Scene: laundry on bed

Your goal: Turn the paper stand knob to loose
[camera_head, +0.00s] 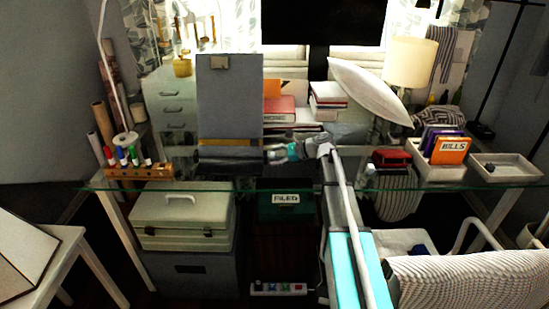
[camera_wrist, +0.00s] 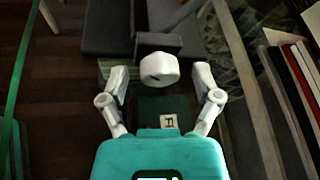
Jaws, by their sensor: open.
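The paper stand (camera_head: 229,112) is an upright grey panel with a clip at its top and a yellowish strip low down, standing on the glass desk. In the wrist view, the white round knob (camera_wrist: 160,70) shows a small dark mark on its face and sits against a dark block of the stand (camera_wrist: 158,43). My gripper (camera_head: 270,153) is at the stand's lower right edge. In the wrist view, my gripper (camera_wrist: 159,77) is open, with one finger on each side of the knob and gaps visible on both sides. The knob is hard to make out in the head view.
A wooden marker holder (camera_head: 140,171) is at left on the glass desk (camera_head: 110,185). A white pillow (camera_head: 368,88), a lamp (camera_head: 409,62) and a tray with a "BILLS" folder (camera_head: 452,150) are to the right.

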